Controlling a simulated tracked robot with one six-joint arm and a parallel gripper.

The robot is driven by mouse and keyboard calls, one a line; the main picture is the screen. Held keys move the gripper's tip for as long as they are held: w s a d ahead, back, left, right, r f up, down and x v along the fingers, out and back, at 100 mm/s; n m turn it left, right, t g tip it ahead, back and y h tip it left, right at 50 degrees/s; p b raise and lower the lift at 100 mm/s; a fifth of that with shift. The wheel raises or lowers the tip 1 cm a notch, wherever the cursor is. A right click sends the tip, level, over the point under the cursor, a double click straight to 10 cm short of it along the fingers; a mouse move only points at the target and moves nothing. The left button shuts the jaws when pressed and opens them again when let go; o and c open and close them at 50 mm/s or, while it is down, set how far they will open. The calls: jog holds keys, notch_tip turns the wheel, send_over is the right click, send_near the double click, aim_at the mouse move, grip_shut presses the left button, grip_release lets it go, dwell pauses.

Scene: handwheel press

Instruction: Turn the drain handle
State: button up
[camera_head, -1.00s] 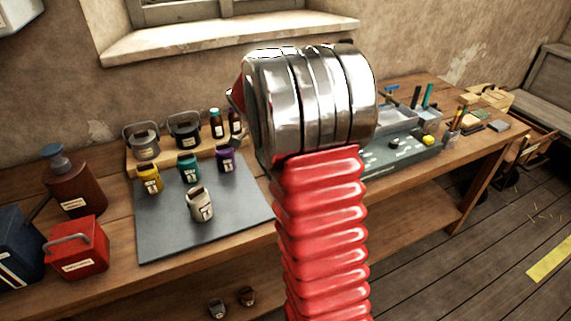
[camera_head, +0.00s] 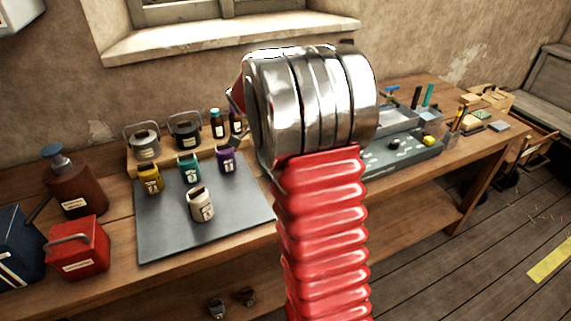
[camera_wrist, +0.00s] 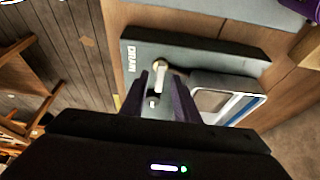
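The drain unit is a grey-green box (camera_wrist: 185,48) with the word DRAIN in white at its left end in the wrist view. The drain handle, a small pale brass lever (camera_wrist: 160,66), stands on its top beside that label. My gripper (camera_wrist: 161,77) has two dark fingers apart, pointing at the handle, with its knob showing at the gap between the fingertips. I cannot tell whether either finger touches it. In the head view the same box (camera_head: 405,157) sits on the bench, partly hidden behind my arm; my gripper is hidden there.
A tray section with a blue-edged panel (camera_wrist: 225,103) adjoins the box. On the wooden bench, a dark mat (camera_head: 165,225) holds several small labelled pots. A red can (camera_head: 80,250) and a brown pump bottle (camera_head: 72,190) stand at left. Tools and pots stand at the right.

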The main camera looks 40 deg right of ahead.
jog(key=v, duration=1.3)
jog(key=shift+a, duration=0.15)
jog(key=shift+w+r, duration=0.1)
jog(key=shift+w, duration=0.05)
jog(key=s+a+f+n+t+y, duration=0.2)
jog(key=s+a+f+n, duration=0.2)
jog(key=a+n, duration=0.6)
jog(key=s+a+r+n+t+y, duration=0.2)
jog(key=s+a+n+t, duration=0.2)
jog(key=s+a+n, duration=0.7)
jog(key=s+a, duration=0.4)
jog(key=shift+s+a+t, duration=0.2)
jog(key=shift+a+t, duration=0.15)
jog(key=shift+t, duration=0.05)
